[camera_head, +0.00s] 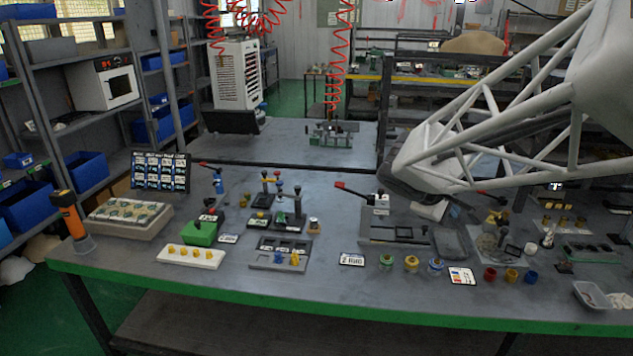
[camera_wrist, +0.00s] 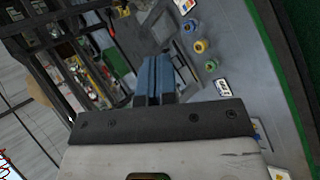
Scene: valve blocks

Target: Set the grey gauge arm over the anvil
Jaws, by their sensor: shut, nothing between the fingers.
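My gripper (camera_wrist: 155,68) shows in the wrist view with its two blue fingers together and nothing between them. It is above the right part of the bench, beside the coloured jars. In the head view my white lattice arm reaches in from the right and covers part of the bench; the fingertips are hard to make out there. A grey plate fixture (camera_head: 395,232) with a small upright block and a red-tipped lever (camera_head: 352,190) stands just left of my arm's end. I cannot tell for certain which part is the grey gauge arm or the anvil.
Several jars (camera_head: 411,262) and cards line the bench front. Black-knobbed posts (camera_head: 291,209), a green block (camera_head: 201,232) and a white strip with yellow pieces (camera_head: 190,256) stand left. A dark tray (camera_head: 450,244) lies right of the plate fixture. The rear bench is mostly clear.

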